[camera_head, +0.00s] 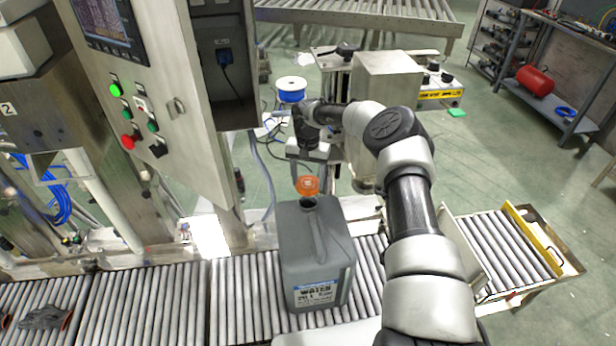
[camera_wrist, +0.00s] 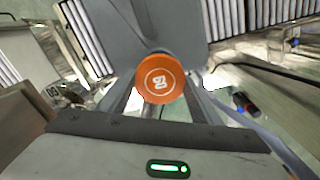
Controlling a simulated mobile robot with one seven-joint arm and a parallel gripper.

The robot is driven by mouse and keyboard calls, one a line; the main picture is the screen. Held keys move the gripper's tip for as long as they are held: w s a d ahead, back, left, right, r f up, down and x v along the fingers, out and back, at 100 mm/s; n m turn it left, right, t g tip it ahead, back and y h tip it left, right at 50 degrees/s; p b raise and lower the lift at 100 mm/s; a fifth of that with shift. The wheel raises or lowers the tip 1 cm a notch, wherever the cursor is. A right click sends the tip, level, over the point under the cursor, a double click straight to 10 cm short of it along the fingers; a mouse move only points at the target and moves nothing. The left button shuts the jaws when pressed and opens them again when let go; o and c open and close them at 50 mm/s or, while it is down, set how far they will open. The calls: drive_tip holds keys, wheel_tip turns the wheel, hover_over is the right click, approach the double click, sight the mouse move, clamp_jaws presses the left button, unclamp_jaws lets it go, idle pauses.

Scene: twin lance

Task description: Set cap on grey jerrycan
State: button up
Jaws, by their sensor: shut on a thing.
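The grey jerrycan (camera_head: 312,255) stands upright on the roller conveyor, its label facing the front and its neck at the back left of its top. The orange cap (camera_head: 307,184) is at the neck, and in the head view it looks just above or on it; I cannot tell whether they touch. My gripper (camera_head: 306,168) comes from behind and is shut on the cap. In the wrist view the cap (camera_wrist: 160,79) sits between the two fingertips, with the grey jerrycan (camera_wrist: 165,25) right beyond it. The cap hides the neck's opening in the wrist view.
The roller conveyor (camera_head: 160,305) runs across the front, with dark gloves (camera_head: 46,316) at its left. A control cabinet (camera_head: 150,95) stands close at the left. A blue spool (camera_head: 291,89) is behind my gripper. A red cylinder (camera_head: 534,81) lies on a shelf far right.

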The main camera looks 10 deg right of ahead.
drive_tip(key=shift+f+b, duration=1.65)
drive_tip(key=shift+f, duration=1.25)
drive_tip(key=shift+f+b, duration=1)
drive_tip(key=shift+f, duration=0.2)
drive_tip(key=o, duration=1.1)
